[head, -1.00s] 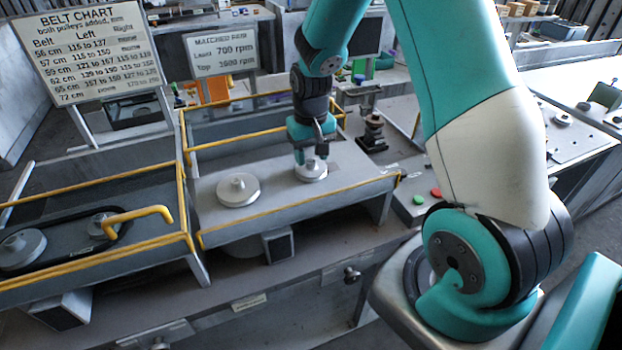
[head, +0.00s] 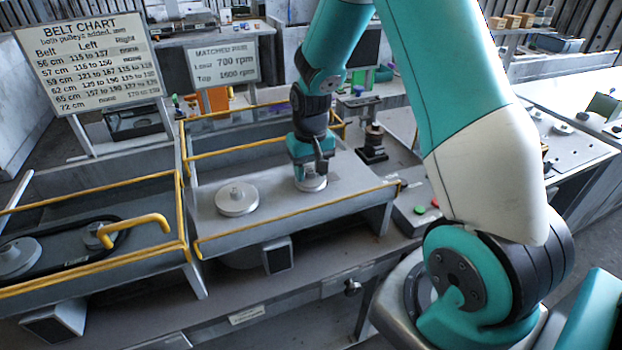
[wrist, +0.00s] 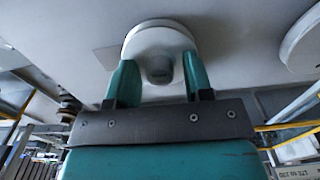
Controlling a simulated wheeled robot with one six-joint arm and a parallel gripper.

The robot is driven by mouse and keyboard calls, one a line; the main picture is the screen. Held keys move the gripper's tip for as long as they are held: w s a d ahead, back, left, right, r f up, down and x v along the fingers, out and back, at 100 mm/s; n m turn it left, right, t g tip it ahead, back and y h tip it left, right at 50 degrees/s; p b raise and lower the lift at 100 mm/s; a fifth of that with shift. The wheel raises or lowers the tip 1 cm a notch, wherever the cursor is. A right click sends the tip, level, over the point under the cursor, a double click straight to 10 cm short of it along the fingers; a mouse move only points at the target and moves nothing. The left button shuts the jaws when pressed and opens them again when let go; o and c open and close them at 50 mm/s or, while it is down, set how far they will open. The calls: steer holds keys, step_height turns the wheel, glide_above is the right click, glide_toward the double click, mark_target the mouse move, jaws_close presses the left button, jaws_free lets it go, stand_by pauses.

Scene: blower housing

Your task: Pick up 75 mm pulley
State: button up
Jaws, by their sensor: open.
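A small pale grey pulley (head: 311,184) sits on the flat grey plate (head: 270,205) of the middle housing, right of a larger pulley. I cannot read its size. My gripper (head: 311,172) is just above it, pointing down. In the wrist view, the pulley (wrist: 158,36) shows its round disc and central hub. The two teal fingers of my gripper (wrist: 157,82) are open, one on each side of the hub. Whether they touch it cannot be told. The larger pulley (head: 237,199) stands to the left; its edge also shows in the wrist view (wrist: 303,45).
Yellow rails (head: 300,218) edge the housing. The left housing holds two pulleys (head: 15,258) with a black belt (head: 65,262). A dark stacked fixture (head: 373,145) stands to the right, near a control box with green and red buttons (head: 420,209). A belt chart (head: 88,60) stands behind.

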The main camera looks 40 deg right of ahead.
mark_target(310, 170)
steer(key=shift+s+f, duration=0.3)
steer(key=shift+f, duration=0.25)
steer(key=c, duration=0.3)
steer(key=shift+w+r+p, duration=0.1)
steer(key=shift+r+p, duration=0.35)
steer(key=shift+p, duration=0.05)
steer(key=shift+c, duration=0.3)
steer(key=shift+r, duration=0.25)
steer(key=c, duration=0.5)
steer(key=shift+o, duration=0.2)
steer(key=shift+w+r+p, duration=0.2)
steer(key=shift+r+p, duration=0.7)
steer(key=shift+r, duration=0.05)
steer(key=shift+r, duration=0.1)
steer(key=shift+r, duration=0.15)
steer(key=shift+r+p, duration=2.1)
steer(key=shift+r, duration=0.3)
steer(key=shift+f, duration=0.1)
